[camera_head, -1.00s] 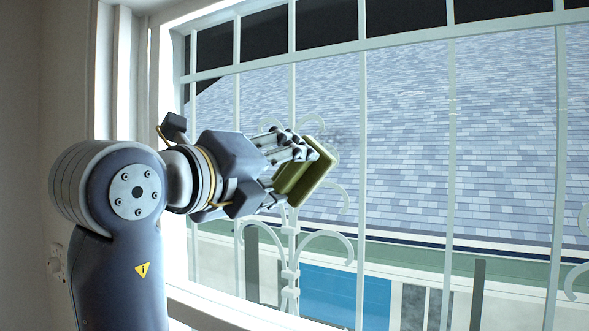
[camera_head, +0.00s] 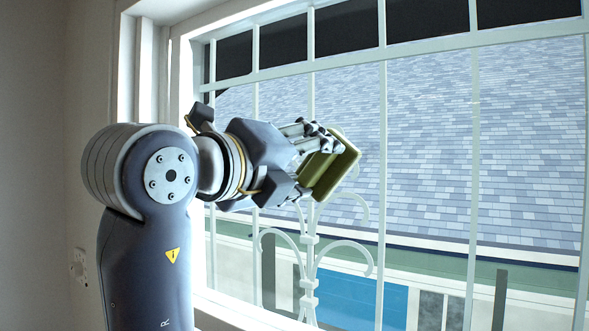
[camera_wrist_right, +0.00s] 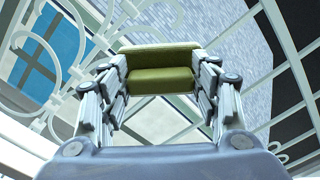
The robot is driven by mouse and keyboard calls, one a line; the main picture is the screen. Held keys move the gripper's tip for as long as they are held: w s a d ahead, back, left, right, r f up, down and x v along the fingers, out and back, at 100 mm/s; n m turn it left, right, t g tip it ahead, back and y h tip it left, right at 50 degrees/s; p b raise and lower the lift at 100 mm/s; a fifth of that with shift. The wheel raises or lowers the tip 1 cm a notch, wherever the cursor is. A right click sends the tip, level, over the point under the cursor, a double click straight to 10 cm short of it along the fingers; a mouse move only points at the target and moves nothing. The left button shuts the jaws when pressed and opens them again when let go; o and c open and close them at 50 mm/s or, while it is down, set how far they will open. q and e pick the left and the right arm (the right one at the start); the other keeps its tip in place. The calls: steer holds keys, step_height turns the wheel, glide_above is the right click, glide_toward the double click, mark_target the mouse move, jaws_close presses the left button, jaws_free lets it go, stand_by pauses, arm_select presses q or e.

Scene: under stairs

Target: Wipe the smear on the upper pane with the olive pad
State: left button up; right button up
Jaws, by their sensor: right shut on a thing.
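The olive pad (camera_head: 335,172) is a block with a lighter green rim, held tilted in front of the barred window (camera_head: 430,150). My right gripper (camera_head: 316,160) is shut on it. In the right wrist view the pad (camera_wrist_right: 162,80) sits between the two fingers (camera_wrist_right: 160,75), with window bars and the pane beyond. I cannot tell whether the pad touches the pane. I cannot make out the smear now; the pad and gripper cover part of the upper pane. My left gripper is not in view.
White vertical bars and a horizontal bar (camera_head: 430,44) cross the window, with curled white scrollwork (camera_head: 309,262) below the pad. The white window frame (camera_head: 181,120) stands at the left, close behind my right arm. Outside lies a blue-grey tiled roof (camera_head: 530,150).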

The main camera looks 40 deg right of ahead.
mark_target(345, 164)
steer(key=shift+s+d, duration=0.35)
steer(key=shift+s, duration=0.55)
steer(key=shift+s+d+f+b, duration=0.1)
steer(key=shift+s+d+b, duration=0.3)
steer(key=shift+s+b, duration=0.35)
steer(key=shift+s+d, duration=0.2)
steer(key=shift+s, duration=0.3)
steer(key=shift+s+d, duration=0.15)
steer(key=shift+s, duration=0.3)
steer(key=shift+w+a, duration=0.25)
steer(key=shift+w, duration=0.4)
steer(key=shift+w+a, duration=0.3)
steer(key=shift+w, duration=0.3)
steer(key=shift+w+a, duration=0.25)
steer(key=shift+w, duration=0.4)
steer(key=w, duration=0.1)
steer(key=w+a, duration=0.1)
steer(key=w, duration=0.1)
steer(key=shift+w+a+p, duration=0.1)
steer(key=shift+a+p, duration=0.05)
steer(key=shift+p, duration=0.15)
